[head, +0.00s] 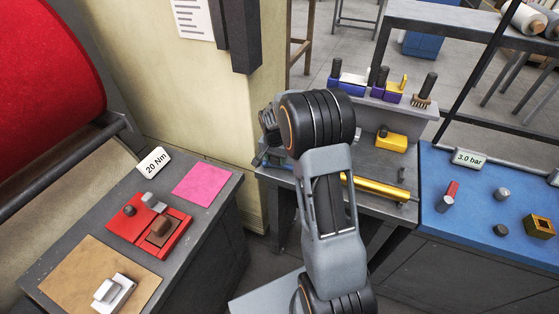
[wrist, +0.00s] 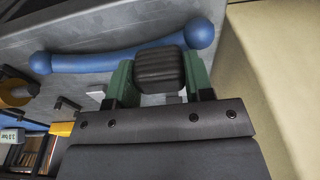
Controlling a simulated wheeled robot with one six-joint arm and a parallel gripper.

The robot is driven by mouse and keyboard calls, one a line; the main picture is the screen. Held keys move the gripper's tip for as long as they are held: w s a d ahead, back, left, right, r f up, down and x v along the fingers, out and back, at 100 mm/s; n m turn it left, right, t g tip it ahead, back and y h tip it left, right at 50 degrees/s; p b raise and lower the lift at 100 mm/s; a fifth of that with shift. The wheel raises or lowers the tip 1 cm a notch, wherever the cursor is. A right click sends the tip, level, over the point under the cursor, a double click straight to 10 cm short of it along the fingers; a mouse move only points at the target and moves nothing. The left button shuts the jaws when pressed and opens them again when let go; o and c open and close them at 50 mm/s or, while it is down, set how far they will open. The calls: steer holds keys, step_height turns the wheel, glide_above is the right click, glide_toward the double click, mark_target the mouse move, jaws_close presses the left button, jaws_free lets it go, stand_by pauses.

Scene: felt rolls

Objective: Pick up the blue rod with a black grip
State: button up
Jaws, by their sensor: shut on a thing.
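The blue rod (wrist: 115,60) shows in the wrist view, with a rounded knob at each end. Its black grip (wrist: 160,68) sits between the two green fingers of my gripper (wrist: 160,78), which is shut on it. A grey surface lies behind the rod; I cannot tell whether the rod touches it.
In the head view a yellow rod (head: 380,188) lies on the grey bench (head: 385,163), near a yellow block (head: 391,140). A raised shelf (head: 395,107) behind carries several small items. A blue-topped table (head: 470,220) stands right, a dark table (head: 205,225) left.

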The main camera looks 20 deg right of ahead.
steer(key=shift+r, duration=0.45)
steer(key=s+a+r+b, duration=0.2)
steer(key=s+a+r, duration=0.5)
steer(key=s+r, duration=0.4)
steer(key=shift+s+r+b, duration=0.3)
steer(key=shift+s+r, duration=0.1)
steer(key=shift+s, duration=0.25)
